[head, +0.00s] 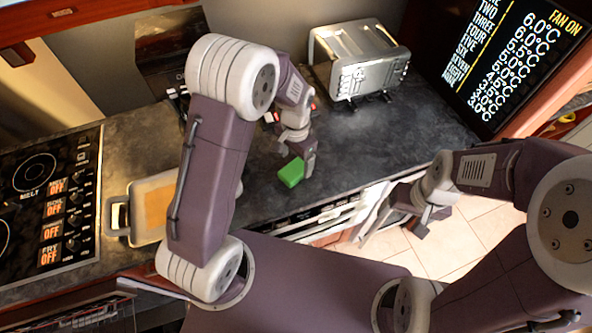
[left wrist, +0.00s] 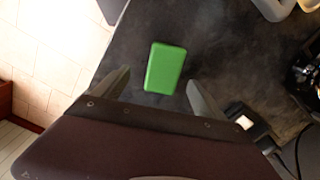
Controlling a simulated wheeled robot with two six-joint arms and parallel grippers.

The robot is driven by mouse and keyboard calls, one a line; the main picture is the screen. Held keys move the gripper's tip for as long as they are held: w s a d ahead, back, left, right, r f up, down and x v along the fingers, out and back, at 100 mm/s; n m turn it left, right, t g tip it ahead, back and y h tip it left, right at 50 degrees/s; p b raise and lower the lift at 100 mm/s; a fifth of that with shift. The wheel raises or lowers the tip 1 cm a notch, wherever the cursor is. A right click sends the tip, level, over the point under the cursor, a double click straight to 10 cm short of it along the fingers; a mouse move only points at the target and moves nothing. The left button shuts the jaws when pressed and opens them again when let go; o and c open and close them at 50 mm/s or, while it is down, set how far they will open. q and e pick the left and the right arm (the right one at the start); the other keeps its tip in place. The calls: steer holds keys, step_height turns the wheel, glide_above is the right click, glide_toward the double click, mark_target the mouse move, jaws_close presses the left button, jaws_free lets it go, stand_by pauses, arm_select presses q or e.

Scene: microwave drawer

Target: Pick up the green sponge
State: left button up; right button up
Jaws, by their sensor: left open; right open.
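The green sponge (head: 291,172) lies on the dark countertop near its front edge. It also shows in the left wrist view (left wrist: 165,68), lying a little beyond the fingertips and between their lines. My left gripper (head: 307,168) is just right of the sponge in the head view, pointing down. In the left wrist view its fingers (left wrist: 158,85) are spread wide with nothing between them. My right gripper (head: 421,212) is off to the right, past the counter's front edge and above the floor. It is open and appears empty.
A silver toaster (head: 360,60) stands at the back of the counter (head: 400,135). A tray with a tan inside (head: 153,208) lies left of my left arm, beside the cooktop (head: 48,200). A dark screen (head: 515,60) stands at the right. Bare counter surrounds the sponge.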

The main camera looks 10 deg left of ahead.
mark_target(295, 169)
arm_select(q)
steer(key=shift+w+f, duration=0.3)
steer(key=shift+f, duration=0.45)
steer(key=f, duration=0.1)
steer(key=f+p, duration=0.1)
steer(key=f, duration=0.2)
steer(key=shift+s+a+f, duration=0.1)
steer(key=shift+a+f, duration=0.1)
steer(key=shift+a, duration=0.05)
steer(key=shift+w+f, duration=0.2)
steer(key=shift+f, duration=0.15)
steer(key=shift+s, duration=0.1)
steer(key=c, duration=1.4)
